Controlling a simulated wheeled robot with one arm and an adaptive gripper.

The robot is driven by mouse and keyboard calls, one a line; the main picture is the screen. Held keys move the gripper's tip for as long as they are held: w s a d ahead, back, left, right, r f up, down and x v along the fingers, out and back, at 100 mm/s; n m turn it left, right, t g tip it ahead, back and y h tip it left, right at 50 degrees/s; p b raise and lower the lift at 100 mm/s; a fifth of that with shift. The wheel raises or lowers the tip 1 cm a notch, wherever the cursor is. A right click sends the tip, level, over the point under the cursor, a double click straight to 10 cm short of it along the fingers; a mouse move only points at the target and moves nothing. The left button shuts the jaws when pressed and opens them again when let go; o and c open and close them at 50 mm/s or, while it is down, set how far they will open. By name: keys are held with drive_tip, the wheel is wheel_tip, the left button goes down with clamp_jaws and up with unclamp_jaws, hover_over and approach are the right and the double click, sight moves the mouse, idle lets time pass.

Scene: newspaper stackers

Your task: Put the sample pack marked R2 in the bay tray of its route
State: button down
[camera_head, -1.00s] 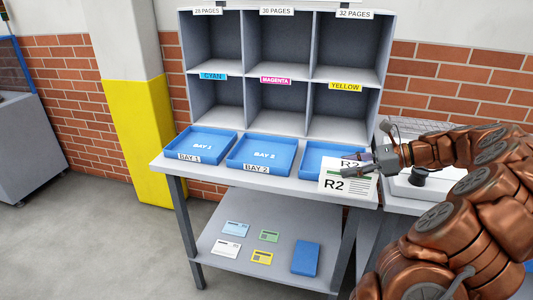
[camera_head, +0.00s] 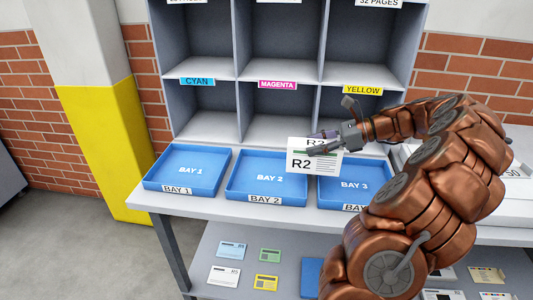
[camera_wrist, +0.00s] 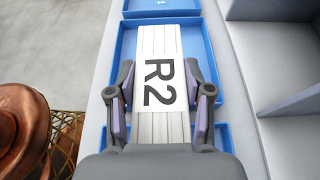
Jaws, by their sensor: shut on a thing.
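The white sample pack (camera_head: 312,167) is marked R2 in black and has a green stripe. My gripper (camera_head: 322,142) is shut on it and holds it raised, in front of the gap between the Bay 2 and Bay 3 trays in the head view. In the wrist view the pack (camera_wrist: 158,85) lies between both fingers (camera_wrist: 160,100), above a blue tray (camera_wrist: 205,45). Blue trays Bay 1 (camera_head: 190,184), Bay 2 (camera_head: 268,186) and Bay 3 (camera_head: 365,171) stand in a row and look empty. My arm partly covers the Bay 3 tray and its label.
A grey pigeonhole rack (camera_head: 240,70) labelled cyan, magenta and yellow stands behind the trays. Several coloured cards, such as a yellow one (camera_head: 266,283), lie on the lower shelf (camera_head: 220,250); their print is too small to read. A yellow-painted pillar (camera_head: 110,150) stands left.

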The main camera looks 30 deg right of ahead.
drive_tip(key=shift+w+a+f+p, duration=0.4)
drive_tip(key=shift+w+a+f, duration=0.5)
drive_tip(key=shift+w, duration=1.15)
drive_tip(key=shift+w+a+f+p, duration=0.35)
drive_tip(key=shift+w+a+f, duration=0.5)
drive_tip(key=shift+w, duration=1.15)
drive_tip(key=shift+w+a+f+p, duration=0.5)
drive_tip(key=shift+w+a, duration=0.7)
drive_tip(key=shift+w, duration=0.85)
drive_tip(key=shift+f, duration=0.2)
drive_tip(key=shift+c, duration=2.3)
unclamp_jaws()
drive_tip(key=shift+r, duration=0.1)
drive_tip(key=b+v, duration=0.1)
drive_tip(key=v, duration=1.1)
